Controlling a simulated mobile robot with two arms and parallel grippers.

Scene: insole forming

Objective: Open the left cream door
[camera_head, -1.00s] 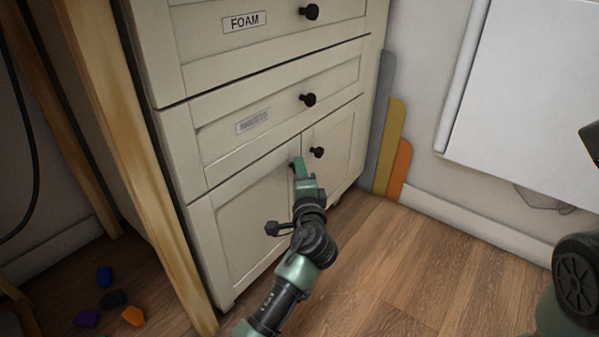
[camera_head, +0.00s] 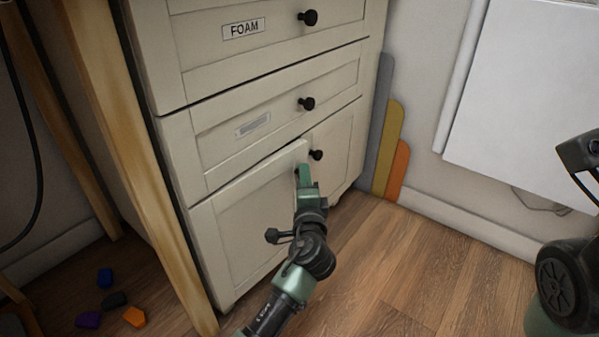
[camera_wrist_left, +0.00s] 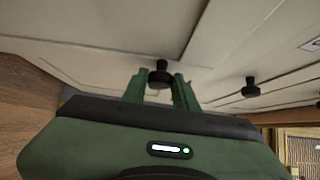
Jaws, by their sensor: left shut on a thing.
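The left cream door (camera_head: 240,232) is the lower left door of a cream cabinet. Its right edge stands slightly out from the frame, so it is a little ajar. My left gripper (camera_head: 303,174) is at the door's upper right corner. In the left wrist view, the two green fingers are on either side of a dark round knob (camera_wrist_left: 159,76), shut on it. In the head view the gripper mostly hides this knob. The right cream door (camera_head: 333,150) beside it looks closed, with its own dark knob (camera_head: 316,155).
Closed drawers, one labelled FOAM (camera_head: 244,28), are above the doors. A wooden leg (camera_head: 150,190) stands close to the cabinet's left. Small coloured pieces (camera_head: 108,300) lie on the floor at left. Coloured boards (camera_head: 390,145) lean at right. Floor before the cabinet is clear.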

